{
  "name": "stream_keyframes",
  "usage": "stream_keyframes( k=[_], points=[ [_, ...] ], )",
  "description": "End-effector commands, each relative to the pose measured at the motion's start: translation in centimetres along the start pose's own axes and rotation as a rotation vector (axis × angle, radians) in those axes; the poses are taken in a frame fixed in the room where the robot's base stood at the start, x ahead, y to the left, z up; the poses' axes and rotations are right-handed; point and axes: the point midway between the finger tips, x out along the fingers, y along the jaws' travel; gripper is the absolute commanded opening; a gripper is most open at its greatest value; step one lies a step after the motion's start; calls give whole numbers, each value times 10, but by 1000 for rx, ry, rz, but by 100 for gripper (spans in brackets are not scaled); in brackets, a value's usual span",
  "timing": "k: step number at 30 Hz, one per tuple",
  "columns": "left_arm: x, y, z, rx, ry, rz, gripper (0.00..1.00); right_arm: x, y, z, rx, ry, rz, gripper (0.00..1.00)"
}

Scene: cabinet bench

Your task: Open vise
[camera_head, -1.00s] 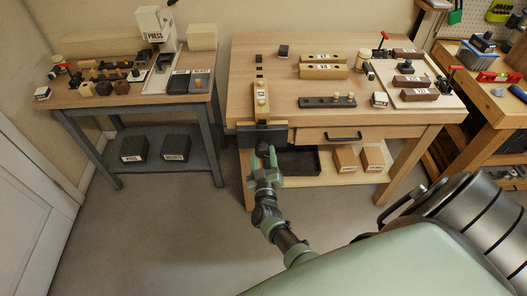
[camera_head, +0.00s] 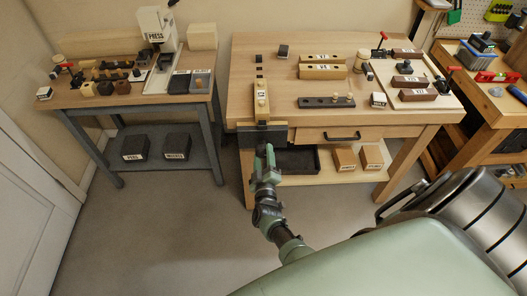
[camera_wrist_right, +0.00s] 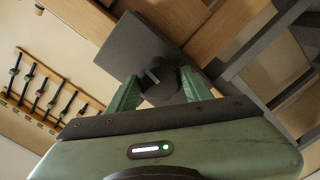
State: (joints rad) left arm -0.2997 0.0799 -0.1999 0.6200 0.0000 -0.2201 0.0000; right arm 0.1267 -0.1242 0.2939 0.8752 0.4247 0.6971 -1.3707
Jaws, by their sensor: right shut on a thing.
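The vise shows as a dark jaw plate (camera_head: 250,137) at the front left edge of the wooden workbench. A light wooden bar (camera_head: 261,104) with small pegs lies on the bench right behind the plate. My right gripper (camera_head: 264,152) is in front of the plate. In the right wrist view the plate (camera_wrist_right: 135,48) is close ahead. There my green fingers (camera_wrist_right: 157,92) are shut on the vise's dark round screw end with a handle (camera_wrist_right: 163,84), one finger on each side. Any gap between the jaws is hard to tell. My left gripper is not in view.
A drawer with a dark handle (camera_head: 343,135) is just right of the vise. A black tray (camera_head: 297,161) and wooden boxes (camera_head: 345,159) sit on the shelf below. A side table with a press (camera_head: 157,30) stands at the left. The floor in front is clear.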

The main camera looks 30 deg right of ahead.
Motion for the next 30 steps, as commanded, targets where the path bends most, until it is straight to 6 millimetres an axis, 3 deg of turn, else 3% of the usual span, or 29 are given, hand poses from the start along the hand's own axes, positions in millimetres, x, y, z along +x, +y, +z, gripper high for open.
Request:
stream_keyframes(
  k=[3, 4, 6, 17, 30],
  points=[
    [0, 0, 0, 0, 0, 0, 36, -1, -2, 0, 2, -1, -3, 14],
    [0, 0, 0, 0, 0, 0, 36, -1, -2, 0, 2, -1, -3, 55],
    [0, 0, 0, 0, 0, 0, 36, -1, -2, 0, 2, -1, -3, 68],
    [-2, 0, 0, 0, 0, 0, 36, -4, 0, 0, 3, -1, -2, 68],
    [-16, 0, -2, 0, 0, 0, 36, -38, 0, -1, 4, -1, -2, 68]
  ],
)
